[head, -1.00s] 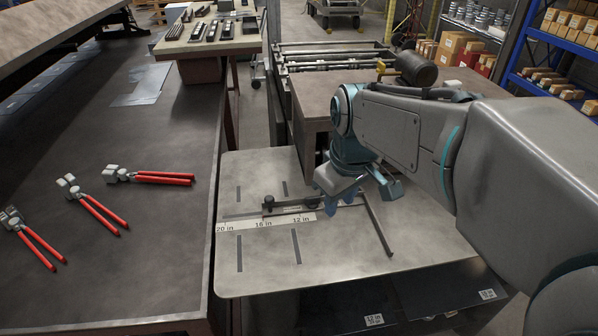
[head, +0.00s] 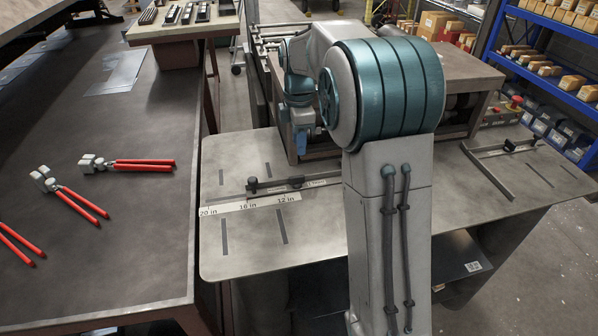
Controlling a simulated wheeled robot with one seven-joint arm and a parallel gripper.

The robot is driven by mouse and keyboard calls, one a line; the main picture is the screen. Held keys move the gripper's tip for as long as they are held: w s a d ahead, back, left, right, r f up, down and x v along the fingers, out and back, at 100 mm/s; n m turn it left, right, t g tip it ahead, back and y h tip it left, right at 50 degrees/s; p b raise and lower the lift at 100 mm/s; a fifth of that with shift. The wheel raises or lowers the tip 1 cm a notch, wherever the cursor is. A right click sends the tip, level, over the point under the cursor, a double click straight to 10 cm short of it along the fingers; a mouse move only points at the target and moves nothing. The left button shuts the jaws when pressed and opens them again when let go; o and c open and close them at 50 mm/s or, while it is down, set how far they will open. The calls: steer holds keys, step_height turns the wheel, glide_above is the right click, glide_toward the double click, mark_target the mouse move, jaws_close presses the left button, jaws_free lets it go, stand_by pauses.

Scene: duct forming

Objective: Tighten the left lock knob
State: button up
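A small dark upright knob (head: 252,184), the leftmost one in view, stands on the thin rail of the metal worktable (head: 240,255), above the scale marks. A second dark knob or clamp (head: 297,181) sits further right on the same rail. Another dark knob (head: 510,145) is on the bar assembly at the table's far right. My gripper (head: 303,143) hangs beyond the rail, in front of the machine body, and is apart from the leftmost knob. Its fingers are small and partly hidden, so their opening is unclear. My arm hides the middle of the table.
A dark bench (head: 130,235) on the left holds several red-handled tools (head: 145,165). A brown machine housing (head: 455,75) stands behind the worktable. Blue shelves (head: 555,75) with boxes are at the back right. The worktable's front left is clear.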

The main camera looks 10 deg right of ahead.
mark_target(299, 176)
step_height(299, 176, down, 11)
steer(key=shift+r+p, duration=0.15)
steer(key=shift+p, duration=0.15)
jaws_close()
